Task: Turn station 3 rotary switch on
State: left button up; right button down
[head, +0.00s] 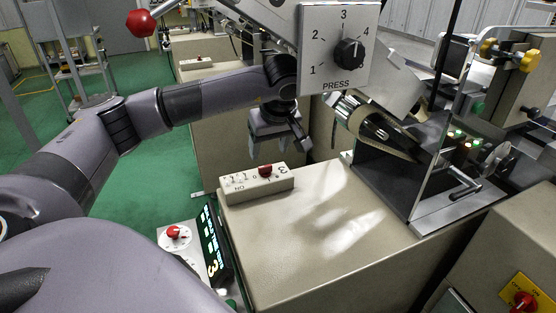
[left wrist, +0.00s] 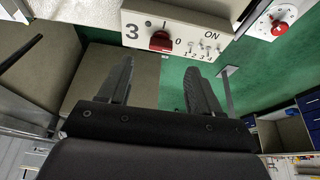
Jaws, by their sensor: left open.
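In the left wrist view the red knob (left wrist: 160,41) is between the 0 and I marks, beyond the fingertips. I cannot tell exactly which mark it points to. My left gripper (head: 279,148) is open and empty, pointing down just above and behind the box, apart from the knob. My right gripper is not in view.
A grey panel with a PRESS dial (head: 348,54) stands above right of the gripper. A clear guarded machine (head: 440,170) is at the right of the cabinet top (head: 330,240). Another red knob (head: 174,232) is on a white panel beside a lit display (head: 213,246) marked 3.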

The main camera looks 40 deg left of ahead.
aim_at(265, 166)
pick_arm(q)
jog(key=x, duration=0.7)
jog(key=c, duration=1)
